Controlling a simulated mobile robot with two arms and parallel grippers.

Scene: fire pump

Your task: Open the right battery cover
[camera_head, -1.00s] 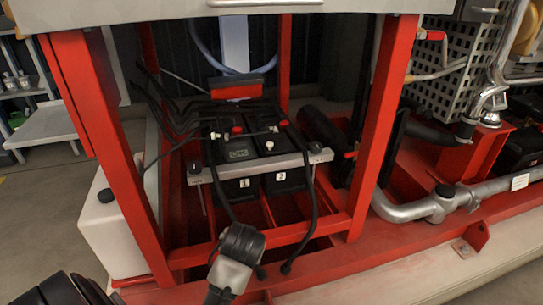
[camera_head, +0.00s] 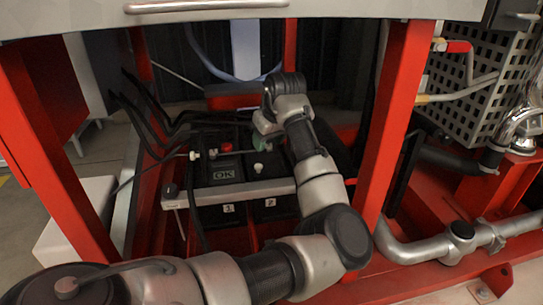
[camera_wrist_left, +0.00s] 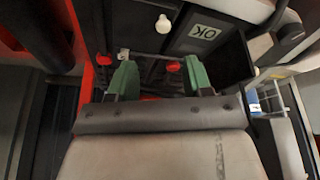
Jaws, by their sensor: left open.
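Two black batteries sit side by side in the red frame, the left one labelled 1 (camera_head: 228,208) and the right one labelled 2 (camera_head: 270,202). A white knob (camera_head: 259,168) stands on top near the right battery; it also shows in the left wrist view (camera_wrist_left: 163,24). My left gripper (camera_head: 268,146) is over the back of the right battery. Its green fingers (camera_wrist_left: 158,78) are apart in the left wrist view, with a red terminal cap (camera_wrist_left: 173,66) seen between them. My arm hides part of the right battery, and I cannot tell how its cover stands. My right gripper is out of view.
A light metal bar (camera_head: 230,192) crosses the battery fronts. A red post (camera_head: 385,125) stands to the right and another (camera_head: 50,150) to the left. Black cables (camera_head: 150,105) run at the back left. A metal panel edge (camera_head: 205,6) hangs above.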

